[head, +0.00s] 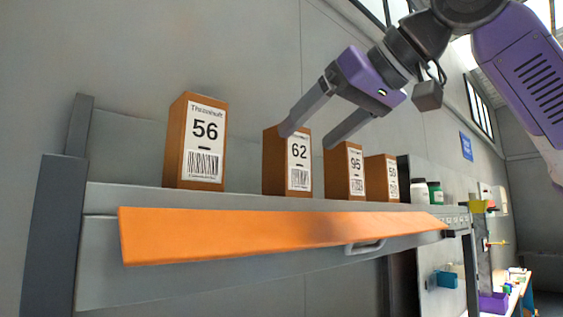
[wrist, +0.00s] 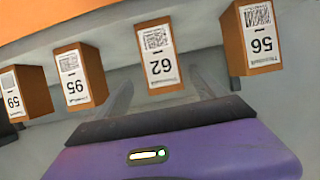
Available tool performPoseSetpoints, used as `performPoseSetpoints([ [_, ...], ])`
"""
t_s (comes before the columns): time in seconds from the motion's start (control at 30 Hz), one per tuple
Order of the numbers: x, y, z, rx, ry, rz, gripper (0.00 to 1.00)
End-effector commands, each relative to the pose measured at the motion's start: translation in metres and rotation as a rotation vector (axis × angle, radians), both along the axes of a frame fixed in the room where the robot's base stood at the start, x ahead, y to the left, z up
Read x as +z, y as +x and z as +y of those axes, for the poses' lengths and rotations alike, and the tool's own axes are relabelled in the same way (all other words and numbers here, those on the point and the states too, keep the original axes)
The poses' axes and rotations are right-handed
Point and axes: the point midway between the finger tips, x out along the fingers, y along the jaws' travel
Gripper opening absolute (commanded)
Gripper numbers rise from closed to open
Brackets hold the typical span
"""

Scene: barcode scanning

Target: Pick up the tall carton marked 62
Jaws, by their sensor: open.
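The tall brown carton marked 62 (head: 298,152) stands upright on the grey shelf, second from the left in the head view. In the wrist view the carton marked 62 (wrist: 158,60) appears upside down, ahead of the fingers and roughly between them. My gripper (head: 306,138) is open and empty. In the head view its left finger tip overlaps the top of the carton, and its right finger is over the gap toward carton 95. In the wrist view the two fingers (wrist: 165,88) reach toward the carton's sides. I cannot tell whether a finger touches it.
Carton 56 (head: 206,132) stands to the left, cartons 95 (head: 355,160) and 59 (head: 391,172) to the right, on the same shelf (head: 240,196). An orange strip (head: 270,235) runs along the shelf front. Bottles (head: 434,190) stand farther right.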

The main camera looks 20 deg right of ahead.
Motion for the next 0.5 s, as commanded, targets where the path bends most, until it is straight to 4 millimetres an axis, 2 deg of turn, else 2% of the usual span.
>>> performPoseSetpoints([
  [0.5, -0.022, 0.054, 0.022, 0.001, 0.001, -0.001, 0.8],
])
